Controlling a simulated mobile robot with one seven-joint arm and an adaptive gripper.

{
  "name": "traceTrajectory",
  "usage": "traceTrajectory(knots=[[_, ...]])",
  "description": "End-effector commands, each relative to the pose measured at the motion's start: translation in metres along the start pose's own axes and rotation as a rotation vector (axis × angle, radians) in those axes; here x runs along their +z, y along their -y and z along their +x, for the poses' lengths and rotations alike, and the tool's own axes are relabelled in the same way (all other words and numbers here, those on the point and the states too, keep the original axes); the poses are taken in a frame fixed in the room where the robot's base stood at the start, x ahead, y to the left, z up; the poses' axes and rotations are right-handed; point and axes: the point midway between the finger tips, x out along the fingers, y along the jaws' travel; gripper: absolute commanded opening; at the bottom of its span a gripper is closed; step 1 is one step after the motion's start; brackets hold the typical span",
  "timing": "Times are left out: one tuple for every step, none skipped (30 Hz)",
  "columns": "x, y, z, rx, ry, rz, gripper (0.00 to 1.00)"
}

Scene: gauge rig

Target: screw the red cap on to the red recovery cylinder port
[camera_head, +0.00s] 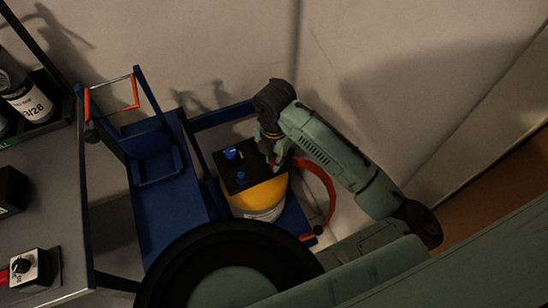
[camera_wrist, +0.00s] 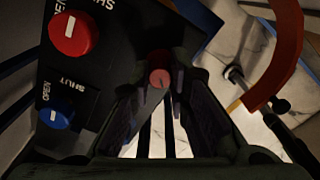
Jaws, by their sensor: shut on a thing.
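The recovery cylinder (camera_head: 262,197) is yellow with a black top panel (camera_head: 240,184). My gripper (camera_head: 272,158) is over the panel's right side, pointing down. In the wrist view my gripper (camera_wrist: 160,76) is shut on a small round red cap (camera_wrist: 160,79), held between the fingertips. A bit of red also shows at the fingertips in the head view (camera_head: 273,161). The red port is hidden, so I cannot tell whether the cap touches it or sits on its thread.
A red valve knob (camera_wrist: 74,33) and a blue valve knob (camera_wrist: 55,119) stand on the panel, left of the fingers. A red hose (camera_wrist: 278,70) curves close on the right.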

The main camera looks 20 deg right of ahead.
Motion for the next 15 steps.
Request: traceTrajectory(knots=[[0.0,0.0,0.0002,0.0,0.0,0.0,0.04],[0.0,0.0,0.0003,0.0,0.0,0.0,0.04],[0.0,0.0,0.0003,-0.001,0.0,0.0,0.04],[0.0,0.0,0.0003,-0.001,0.0,0.0,0.04],[-0.0001,0.0,0.0004,-0.001,0.0,0.0,0.04],[-0.0001,0.0,0.0004,-0.001,0.0,0.0,0.04],[-0.0001,0.0,0.0004,-0.001,0.0,0.002,0.04],[-0.0001,0.0,0.0002,0.0,-0.001,0.011,0.04],[-0.0003,-0.0002,-0.0001,0.001,-0.001,0.036,0.04],[-0.0004,-0.0004,-0.0004,0.001,-0.001,0.068,0.04],[-0.0008,-0.0006,-0.0006,0.003,-0.003,0.107,0.04],[-0.001,-0.0007,-0.0009,0.003,-0.003,0.169,0.04],[-0.0009,-0.0006,-0.001,0.003,-0.002,0.219,0.04],[-0.001,-0.0007,-0.0009,0.003,-0.003,0.265,0.04],[-0.0011,-0.0008,-0.0008,0.004,-0.003,0.323,0.04]])
